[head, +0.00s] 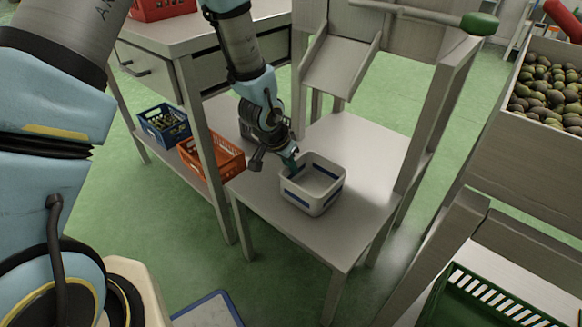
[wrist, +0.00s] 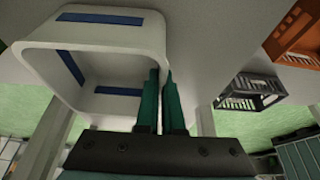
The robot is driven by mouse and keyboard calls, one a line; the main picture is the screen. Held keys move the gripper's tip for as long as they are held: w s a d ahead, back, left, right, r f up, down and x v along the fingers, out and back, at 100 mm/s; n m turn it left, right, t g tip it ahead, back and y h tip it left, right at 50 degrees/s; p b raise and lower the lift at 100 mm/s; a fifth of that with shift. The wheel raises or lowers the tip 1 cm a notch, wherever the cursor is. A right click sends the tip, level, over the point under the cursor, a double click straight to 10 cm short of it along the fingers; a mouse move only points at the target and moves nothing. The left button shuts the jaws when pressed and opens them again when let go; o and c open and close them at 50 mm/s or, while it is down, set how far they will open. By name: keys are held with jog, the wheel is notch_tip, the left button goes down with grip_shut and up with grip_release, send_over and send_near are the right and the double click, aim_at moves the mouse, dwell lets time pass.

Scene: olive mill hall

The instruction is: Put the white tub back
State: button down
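The white tub (head: 312,184) is an open box with rounded corners and blue stripes on its walls. It appears upright on or just above the low metal table under the chute; I cannot tell if it touches. It looks empty. My gripper (head: 292,166) reaches down to the tub's left rim. In the wrist view the tub (wrist: 120,113) fills the upper left, and my gripper (wrist: 162,78) has one green finger inside the wall and one outside, closed on it with little gap.
The low table (head: 362,160) has bare room right of and behind the tub. A metal chute (head: 338,66) stands above its back. Orange (head: 212,158) and blue (head: 163,126) crates sit on the shelf at left. A crate of olives (head: 548,90) is at right, above a green crate (head: 485,300).

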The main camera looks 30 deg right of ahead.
jog(key=shift+f, duration=0.1)
jog(key=c, duration=1.5)
grip_release()
jog(key=o, duration=0.4)
jog(key=shift+o, duration=0.2)
